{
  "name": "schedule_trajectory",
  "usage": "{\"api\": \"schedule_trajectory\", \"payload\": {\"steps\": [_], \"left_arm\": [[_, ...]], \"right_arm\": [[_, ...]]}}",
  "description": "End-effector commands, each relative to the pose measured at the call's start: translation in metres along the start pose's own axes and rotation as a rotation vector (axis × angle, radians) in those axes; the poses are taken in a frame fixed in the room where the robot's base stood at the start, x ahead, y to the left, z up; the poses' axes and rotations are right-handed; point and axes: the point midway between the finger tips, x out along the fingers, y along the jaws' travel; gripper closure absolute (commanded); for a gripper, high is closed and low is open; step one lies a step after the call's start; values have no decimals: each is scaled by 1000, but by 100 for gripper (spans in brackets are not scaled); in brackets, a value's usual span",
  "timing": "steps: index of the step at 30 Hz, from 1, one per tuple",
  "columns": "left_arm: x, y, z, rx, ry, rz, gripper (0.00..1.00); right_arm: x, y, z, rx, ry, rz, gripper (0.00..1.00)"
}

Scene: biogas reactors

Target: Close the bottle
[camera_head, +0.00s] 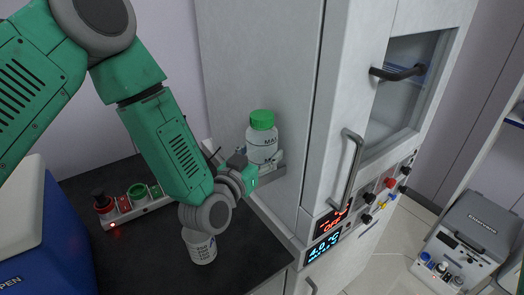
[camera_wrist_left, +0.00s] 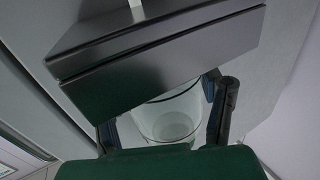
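A white, see-through bottle (camera_head: 262,148) with dark print stands upright in the head view, with a green cap (camera_head: 262,119) on its top. My left gripper (camera_head: 261,165) is at the lower part of the bottle, which appears held above counter height against the cabinet side. In the left wrist view, the two dark fingers (camera_wrist_left: 167,118) lie on either side of clear glass (camera_wrist_left: 172,112). A dark grey slab (camera_wrist_left: 160,55) covers part of that glass, and the cap does not show there. My right gripper is not in view.
A graduated white container (camera_head: 201,248) stands on the black counter (camera_head: 150,245) under my left wrist. Red (camera_head: 104,204) and green (camera_head: 138,191) round pieces sit on a lit rack. A blue-and-white box (camera_head: 60,240) is at the left. The grey cabinet (camera_head: 250,60) rises behind the bottle.

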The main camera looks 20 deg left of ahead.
Motion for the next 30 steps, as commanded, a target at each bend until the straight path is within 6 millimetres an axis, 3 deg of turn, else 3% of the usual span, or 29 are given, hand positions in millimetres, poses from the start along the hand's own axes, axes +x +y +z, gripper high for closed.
{"api": "schedule_trajectory", "payload": {"steps": [13, 24, 30], "left_arm": [[-5, 0, -1, 0, -3, 1, 18], [-79, 0, 1, 0, -5, 1, 18], [-109, 0, 0, 1, -4, 0, 18]], "right_arm": [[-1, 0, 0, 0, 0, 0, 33], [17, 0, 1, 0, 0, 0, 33], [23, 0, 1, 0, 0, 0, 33]]}}
